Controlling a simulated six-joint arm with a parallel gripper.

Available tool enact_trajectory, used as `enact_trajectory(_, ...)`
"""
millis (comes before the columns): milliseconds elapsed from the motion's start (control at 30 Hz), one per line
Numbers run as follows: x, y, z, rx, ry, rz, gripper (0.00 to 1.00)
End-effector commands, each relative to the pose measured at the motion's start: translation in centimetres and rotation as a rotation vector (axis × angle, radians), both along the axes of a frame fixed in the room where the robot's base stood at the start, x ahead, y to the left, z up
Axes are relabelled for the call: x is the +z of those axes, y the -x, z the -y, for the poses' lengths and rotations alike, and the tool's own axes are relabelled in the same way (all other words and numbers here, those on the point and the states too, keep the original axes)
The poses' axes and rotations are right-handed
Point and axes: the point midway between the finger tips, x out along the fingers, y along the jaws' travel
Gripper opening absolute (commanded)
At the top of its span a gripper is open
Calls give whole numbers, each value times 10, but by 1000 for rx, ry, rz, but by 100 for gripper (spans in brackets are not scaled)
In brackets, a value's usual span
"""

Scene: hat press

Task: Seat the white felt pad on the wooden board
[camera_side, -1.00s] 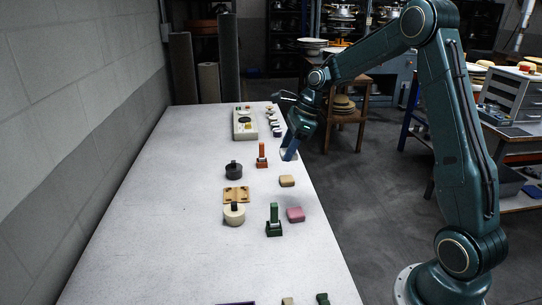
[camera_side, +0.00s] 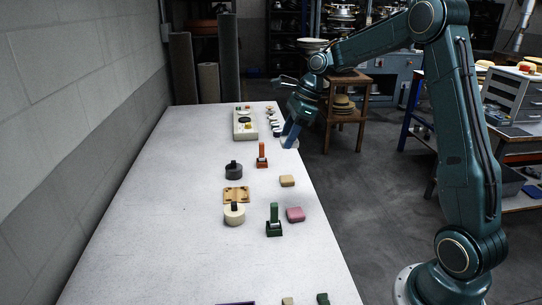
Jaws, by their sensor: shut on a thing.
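The wooden board (camera_side: 236,190) lies flat on the white table, left of its middle, with small marks on its face. A cream round block with a dark top (camera_side: 234,214) stands at its near edge. My gripper (camera_side: 290,139) is over the far right edge of the table, well beyond the board and to its right.
A dark round block (camera_side: 234,171) and an orange-handled stamp (camera_side: 262,157) stand beyond the board. A tan block (camera_side: 287,181), a pink block (camera_side: 295,214) and a green stamp (camera_side: 274,222) are to its right. A pale control box (camera_side: 245,125) stands far back. The near table is mostly clear.

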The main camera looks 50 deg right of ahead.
Motion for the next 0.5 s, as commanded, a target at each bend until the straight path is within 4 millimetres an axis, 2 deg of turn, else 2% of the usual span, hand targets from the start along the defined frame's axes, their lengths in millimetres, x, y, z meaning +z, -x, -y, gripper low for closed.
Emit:
enact_trajectory(267,-9,-15,-4,-1,-1,-1,21)
enact_trajectory(500,-34,-54,-16,-3,-2,-4,21)
